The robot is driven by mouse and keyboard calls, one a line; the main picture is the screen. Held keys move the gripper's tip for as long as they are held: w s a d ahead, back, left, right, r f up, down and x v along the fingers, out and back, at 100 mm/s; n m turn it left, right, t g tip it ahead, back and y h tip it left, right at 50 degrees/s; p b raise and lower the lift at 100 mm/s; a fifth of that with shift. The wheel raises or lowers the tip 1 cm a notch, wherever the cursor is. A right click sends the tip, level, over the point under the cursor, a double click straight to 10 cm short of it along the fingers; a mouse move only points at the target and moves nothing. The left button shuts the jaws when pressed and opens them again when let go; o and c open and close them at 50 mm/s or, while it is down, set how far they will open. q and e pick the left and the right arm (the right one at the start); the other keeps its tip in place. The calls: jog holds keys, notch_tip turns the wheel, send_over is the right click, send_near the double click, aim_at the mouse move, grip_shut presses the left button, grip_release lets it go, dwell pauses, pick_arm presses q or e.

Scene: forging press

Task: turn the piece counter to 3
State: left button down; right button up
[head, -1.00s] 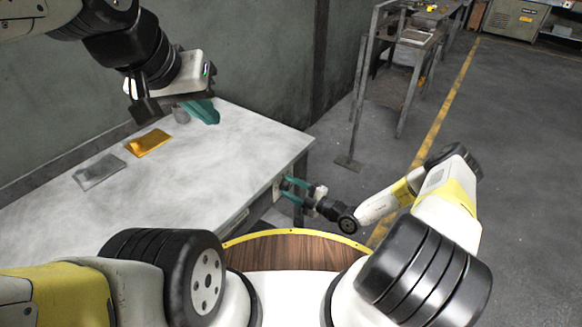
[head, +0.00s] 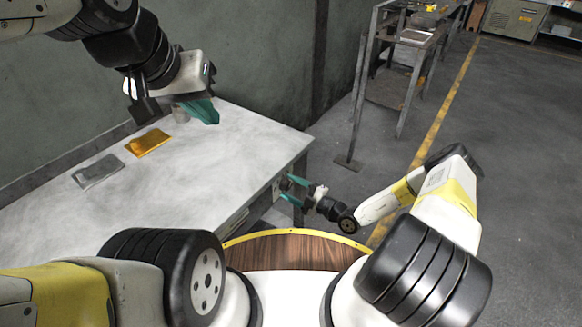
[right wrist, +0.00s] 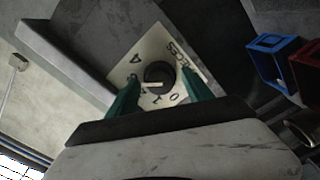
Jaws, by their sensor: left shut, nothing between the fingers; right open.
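The piece counter is a pale plate (right wrist: 152,50) with a round black knob (right wrist: 160,74), in the right wrist view. The plate carries the word PIECES and digits around the knob. A white pointer line on the knob points left in that view; I cannot tell which digit it meets. My right gripper (right wrist: 160,80) is open, with one teal finger on each side of the knob; contact is unclear. In the head view my right gripper (head: 288,190) is at the table's right end. My left gripper (head: 207,112) is shut and empty over the table's far part.
The grey table (head: 230,150) bears an orange plate (head: 148,143) and a grey plate (head: 98,171). A metal stand (head: 395,85) is beyond it. Blue and red bins (right wrist: 275,62) show in the right wrist view. The floor on the right is clear.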

jog(key=v, duration=0.7)
jog(key=shift+s+d, duration=0.25)
jog(key=shift+d, duration=0.05)
